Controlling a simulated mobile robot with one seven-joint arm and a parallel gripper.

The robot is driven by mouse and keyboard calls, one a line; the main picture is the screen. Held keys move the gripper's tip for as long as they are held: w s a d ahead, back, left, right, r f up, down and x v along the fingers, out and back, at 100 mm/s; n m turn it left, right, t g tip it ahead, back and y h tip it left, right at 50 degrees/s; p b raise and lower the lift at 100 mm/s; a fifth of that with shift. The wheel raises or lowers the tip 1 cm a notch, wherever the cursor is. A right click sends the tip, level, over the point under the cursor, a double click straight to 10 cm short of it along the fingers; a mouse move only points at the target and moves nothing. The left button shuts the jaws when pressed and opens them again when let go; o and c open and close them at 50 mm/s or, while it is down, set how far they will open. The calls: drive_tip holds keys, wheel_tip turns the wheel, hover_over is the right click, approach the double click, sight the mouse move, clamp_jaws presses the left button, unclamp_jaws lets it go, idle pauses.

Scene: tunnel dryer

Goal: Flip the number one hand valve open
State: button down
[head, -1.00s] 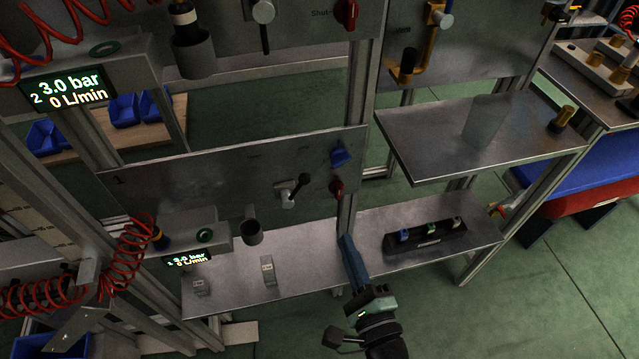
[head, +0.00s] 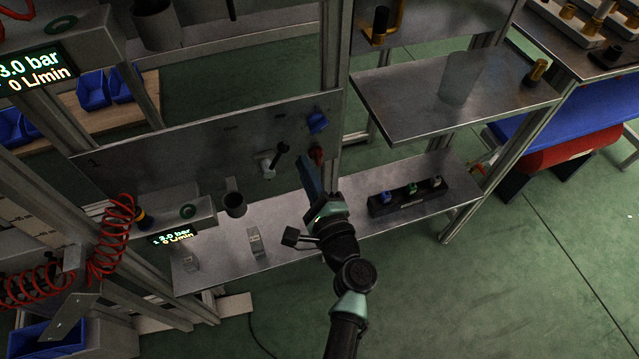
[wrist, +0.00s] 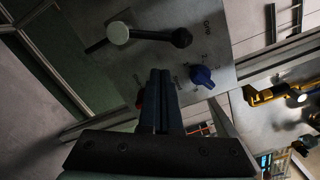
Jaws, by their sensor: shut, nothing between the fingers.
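The lower grey panel (head: 150,158) carries a small "1" at its left. On it a lever with a black ball end (head: 283,147) stands out from a pale round hub (head: 267,170). In the wrist view the lever (wrist: 155,36) lies roughly sideways from hub to ball. A blue knob (head: 317,121) is up and right of it, and a red knob (head: 317,155) is below the blue one. My gripper (head: 304,165) is shut and empty, just below and right of the lever. In the wrist view my fingertips (wrist: 160,72) partly hide the red knob (wrist: 140,98).
The shelf (head: 300,240) below holds small clear blocks (head: 256,242) and a black tray (head: 375,207). A frame post (head: 331,100) stands close right of the knobs. A higher shelf (head: 425,115) juts out at right.

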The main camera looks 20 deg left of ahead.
drive_tip(key=shift+s+a+r+p, duration=0.15)
drive_tip(key=shift+s+a+r, duration=0.15)
drive_tip(key=shift+a, duration=0.25)
drive_tip(key=shift+s+a+r+p, duration=0.15)
drive_tip(key=shift+s+a+r, duration=0.05)
drive_tip(key=shift+a+r, duration=0.25)
